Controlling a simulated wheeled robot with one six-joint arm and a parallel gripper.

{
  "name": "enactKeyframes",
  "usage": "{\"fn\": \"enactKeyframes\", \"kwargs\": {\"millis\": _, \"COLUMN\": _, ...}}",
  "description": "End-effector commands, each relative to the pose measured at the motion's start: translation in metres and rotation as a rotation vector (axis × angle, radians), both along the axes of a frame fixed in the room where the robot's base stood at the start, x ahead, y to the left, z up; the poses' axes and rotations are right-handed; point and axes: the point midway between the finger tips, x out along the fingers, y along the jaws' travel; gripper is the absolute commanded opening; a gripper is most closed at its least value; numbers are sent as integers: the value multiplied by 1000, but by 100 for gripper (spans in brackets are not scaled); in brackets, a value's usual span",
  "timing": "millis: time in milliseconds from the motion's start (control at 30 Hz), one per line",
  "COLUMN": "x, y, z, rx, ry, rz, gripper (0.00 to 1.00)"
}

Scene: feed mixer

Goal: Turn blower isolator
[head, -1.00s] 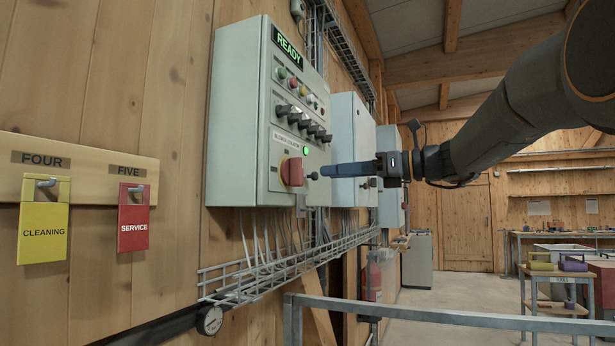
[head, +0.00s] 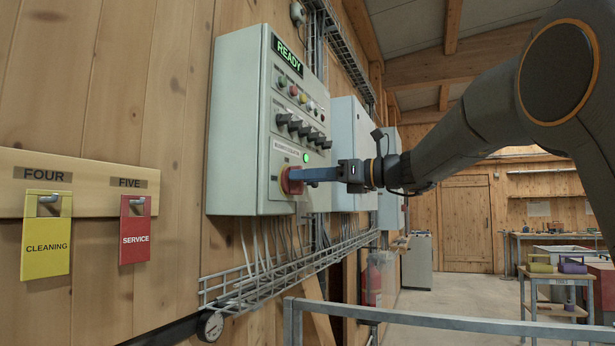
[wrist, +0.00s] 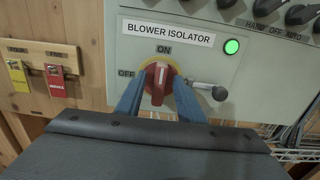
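The blower isolator is a red rotary knob (wrist: 158,82) on a yellow plate, low on the grey control cabinet (head: 238,120). In the wrist view its grip stands about upright, towards the ON mark, with OFF to the left. The label BLOWER ISOLATOR (wrist: 168,34) is above it, and a green lamp (wrist: 231,46) is lit to the right. My gripper (wrist: 160,88) has its two blue fingers at either side of the knob. They look apart, with the knob between them; contact is not clear. In the head view the fingers hide part of the red knob (head: 286,181).
A small dark ball-ended lever (wrist: 219,93) sticks out just right of the knob. Black selector switches (head: 296,125) are above. A cable tray (head: 250,285) runs below the cabinet, and a metal rail (head: 400,315) crosses in front. Yellow and red tags (head: 135,230) hang at left.

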Motion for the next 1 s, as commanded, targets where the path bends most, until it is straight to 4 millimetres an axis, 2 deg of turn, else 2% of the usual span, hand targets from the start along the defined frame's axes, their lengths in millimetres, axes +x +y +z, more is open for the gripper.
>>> {"fn": "enactKeyframes", "kwargs": {"millis": 33, "x": 0, "y": 0, "z": 0, "rx": 0, "ry": 0, "rz": 0, "gripper": 31}}
{"fn": "enactKeyframes", "kwargs": {"millis": 200, "x": 0, "y": 0, "z": 0, "rx": 0, "ry": 0, "rz": 0, "gripper": 2}}
{"fn": "enactKeyframes", "kwargs": {"millis": 233, "x": 0, "y": 0, "z": 0, "rx": 0, "ry": 0, "rz": 0, "gripper": 0}}
{"fn": "enactKeyframes", "kwargs": {"millis": 667, "x": 0, "y": 0, "z": -2, "rx": -28, "ry": -74, "rz": 1, "gripper": 0}}
{"fn": "enactKeyframes", "kwargs": {"millis": 1000, "x": -2, "y": 1, "z": -5, "rx": -119, "ry": -327, "rz": 1, "gripper": 0}}
